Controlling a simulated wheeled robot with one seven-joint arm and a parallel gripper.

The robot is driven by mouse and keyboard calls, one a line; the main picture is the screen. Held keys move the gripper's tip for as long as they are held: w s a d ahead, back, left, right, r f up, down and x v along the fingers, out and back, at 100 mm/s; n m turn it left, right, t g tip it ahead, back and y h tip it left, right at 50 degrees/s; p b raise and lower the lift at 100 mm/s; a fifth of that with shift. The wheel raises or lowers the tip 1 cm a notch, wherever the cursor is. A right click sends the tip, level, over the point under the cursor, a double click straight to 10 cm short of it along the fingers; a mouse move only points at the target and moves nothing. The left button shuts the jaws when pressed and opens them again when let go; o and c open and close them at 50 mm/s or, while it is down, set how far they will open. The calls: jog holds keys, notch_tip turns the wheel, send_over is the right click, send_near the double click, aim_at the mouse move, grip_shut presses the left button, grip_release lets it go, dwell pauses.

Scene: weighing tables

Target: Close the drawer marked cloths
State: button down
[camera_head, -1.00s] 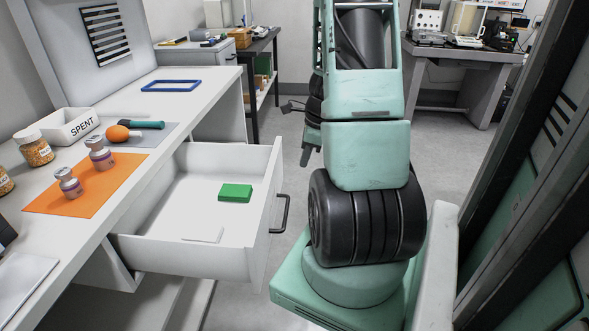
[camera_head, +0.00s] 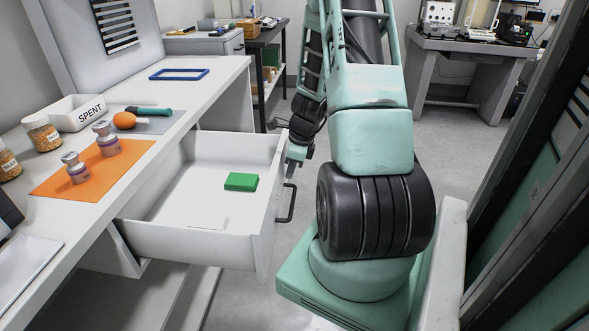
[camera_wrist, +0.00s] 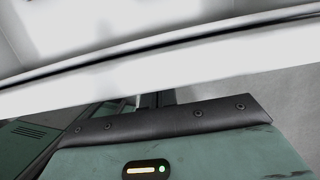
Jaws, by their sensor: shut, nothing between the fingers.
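A white drawer (camera_head: 190,245) stands open under the left table, with a dark bar handle (camera_head: 287,203) on its front. No label reading cloths can be made out from here. A green block (camera_head: 241,181) and a flat white piece (camera_head: 208,222) lie inside it. My gripper (camera_head: 292,168) is small and partly hidden at the outer side of the drawer front, near the handle's upper end. In the wrist view my shut, empty fingers (camera_wrist: 156,99) are beside the drawer's white front edge (camera_wrist: 190,62); I cannot tell whether they touch it.
The white table (camera_head: 215,85) above the drawer bears an orange mat (camera_head: 85,182) with vials, a SPENT tray (camera_head: 78,122), jars and a blue frame (camera_head: 179,74). Open floor (camera_head: 450,150) lies behind my arm. A dark frame borders the right side.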

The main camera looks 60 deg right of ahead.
jog(key=shift+w, duration=0.1)
jog(key=w+a+p, duration=0.4)
jog(key=w, duration=0.5)
jog(key=w+a+p, duration=0.3)
jog(key=w+p, duration=0.2)
jog(key=w, duration=0.4)
jog(key=w+a+p, duration=0.4)
jog(key=w, duration=0.5)
jog(key=shift+w+a+p, duration=0.3)
jog(key=shift+w+a, duration=0.05)
jog(key=shift+w, duration=0.05)
jog(key=shift+w, duration=0.1)
jog(key=shift+d, duration=0.1)
jog(key=s, duration=0.1)
jog(key=s+d, duration=0.1)
jog(key=s, duration=0.2)
jog(key=shift+s+d+r, duration=0.1)
jog(key=shift+d+r, duration=0.1)
jog(key=shift+d, duration=0.2)
jog(key=b+v, duration=0.1)
jog(key=v, duration=0.8)
jog(key=shift+r, duration=0.3)
jog(key=shift+s, duration=0.15)
